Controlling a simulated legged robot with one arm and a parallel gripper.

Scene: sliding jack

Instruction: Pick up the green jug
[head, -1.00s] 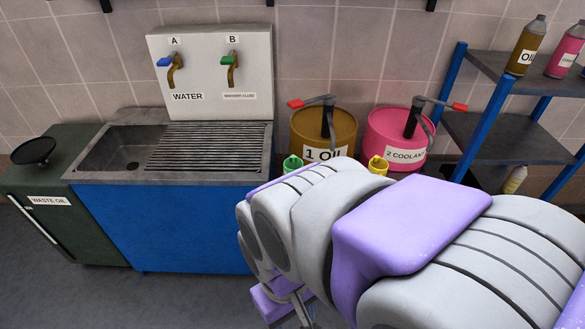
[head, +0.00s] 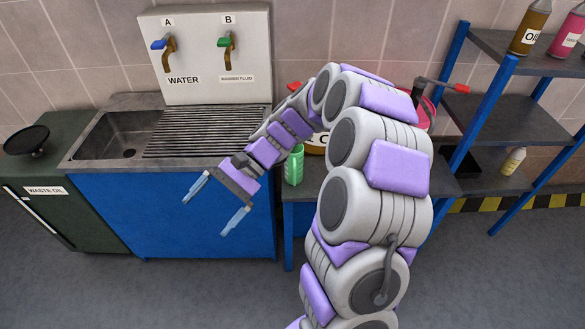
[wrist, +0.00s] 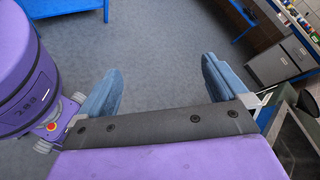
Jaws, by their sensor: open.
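The green jug (head: 293,165) stands upright on the blue bench right of the sink in the head view, close beside my forearm. My gripper (head: 215,205) is open and empty, in front of the sink cabinet, left of and below the jug, pointing down and left. In the wrist view my gripper (wrist: 160,88) has its blue fingers spread with only grey floor between them. The jug does not show in the wrist view.
The sink (head: 115,150) with a drain grid and two taps is behind my gripper. My arm mostly hides the oil drum (head: 316,146) and the pink coolant drum (head: 428,110). A shelf rack (head: 470,120) is at right, the waste oil cabinet (head: 45,195) at left. The front floor is clear.

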